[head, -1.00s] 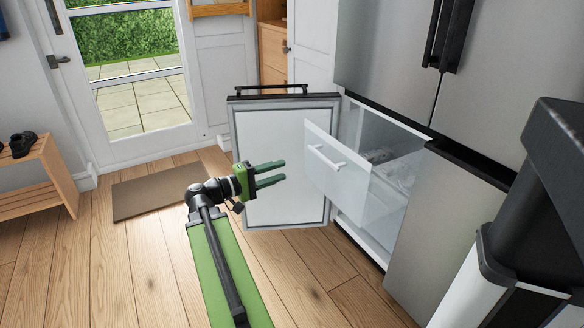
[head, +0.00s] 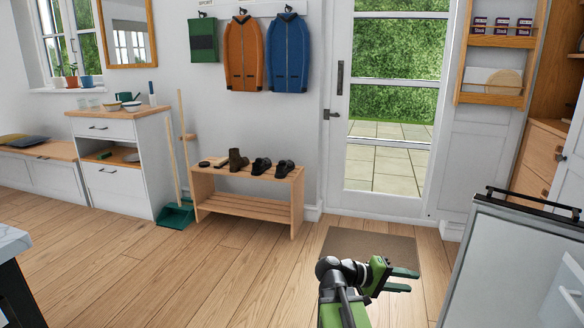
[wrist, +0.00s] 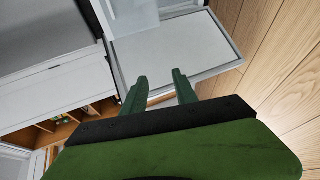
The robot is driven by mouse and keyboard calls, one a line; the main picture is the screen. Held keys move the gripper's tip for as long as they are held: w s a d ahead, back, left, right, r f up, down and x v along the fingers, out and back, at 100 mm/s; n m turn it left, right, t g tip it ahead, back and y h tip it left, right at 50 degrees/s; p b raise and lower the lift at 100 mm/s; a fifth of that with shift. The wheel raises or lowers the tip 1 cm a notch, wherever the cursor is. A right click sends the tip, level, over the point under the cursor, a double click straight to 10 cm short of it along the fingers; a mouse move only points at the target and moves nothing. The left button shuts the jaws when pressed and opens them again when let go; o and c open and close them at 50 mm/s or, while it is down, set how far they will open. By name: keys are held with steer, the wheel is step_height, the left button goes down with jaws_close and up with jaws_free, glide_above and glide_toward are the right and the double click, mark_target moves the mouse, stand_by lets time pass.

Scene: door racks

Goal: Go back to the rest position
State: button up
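My gripper (head: 402,281) is green with two dark green fingers. In the head view it is at the lower right, held out above the wooden floor and pointing right. The fingers are apart with nothing between them. In the wrist view my gripper (wrist: 160,92) is also open and empty. The open freezer door (head: 510,255) stands to the right of the fingers, with a gap between them. Its white inner panel also shows in the wrist view (wrist: 175,50), beyond the fingertips. Most of the fridge is outside the head view.
A brown doormat (head: 368,248) lies before the glass door (head: 390,110). A shoe bench (head: 248,185) stands at the wall, left of the mat, with a green dustpan (head: 175,215) beside it. A dark-sided counter corner (head: 12,270) is at the lower left. The middle floor is clear.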

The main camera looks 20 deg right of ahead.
steer(key=w+a+f+n+t+y+p, duration=0.15)
steer(key=a+f+y, duration=0.35)
steer(key=a, duration=0.8)
steer(key=w+a+f+n+t+y, duration=0.1)
steer(key=w+a+f+y, duration=0.3)
steer(key=a, duration=0.9)
steer(key=w+a+f+n+t+y+p, duration=0.15)
steer(key=a+f+y, duration=0.35)
steer(key=a, duration=0.8)
step_height(320, 180, up, 38)
steer(key=m+p, duration=0.1)
steer(key=p, duration=3.6)
steer(key=shift+d, duration=0.3)
steer(key=shift+f, duration=0.1)
